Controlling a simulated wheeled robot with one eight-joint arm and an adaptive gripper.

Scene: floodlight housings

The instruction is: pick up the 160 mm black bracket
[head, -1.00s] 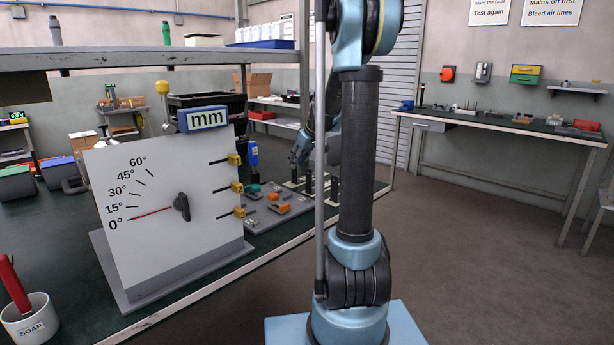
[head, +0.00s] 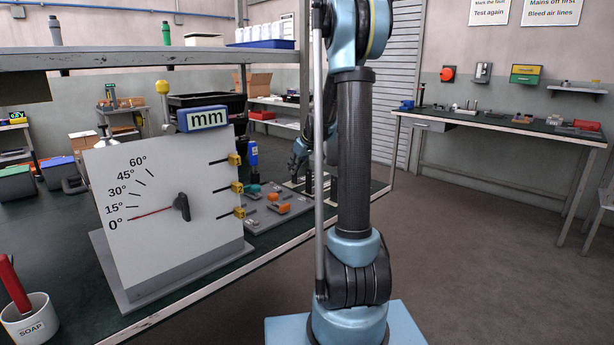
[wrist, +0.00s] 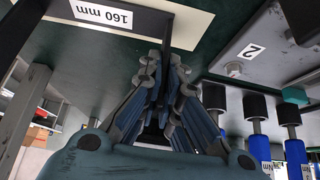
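The black bracket (wrist: 140,11) shows at the top of the wrist view, on a white plate beside the label "160 mm" (wrist: 101,14). A dark upright part of it runs down towards my fingers. My gripper (wrist: 165,62) has its fingertips close together, one on each side of this dark part. I cannot tell whether the fingers touch it. In the head view my gripper (head: 298,163) is small and partly behind my arm, low over the bench's far right part. The bracket cannot be made out there.
A dial board (head: 165,215) and a grey fixture (head: 275,208) with orange parts stand on the green bench. An overhead shelf (head: 150,58) spans the bench.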

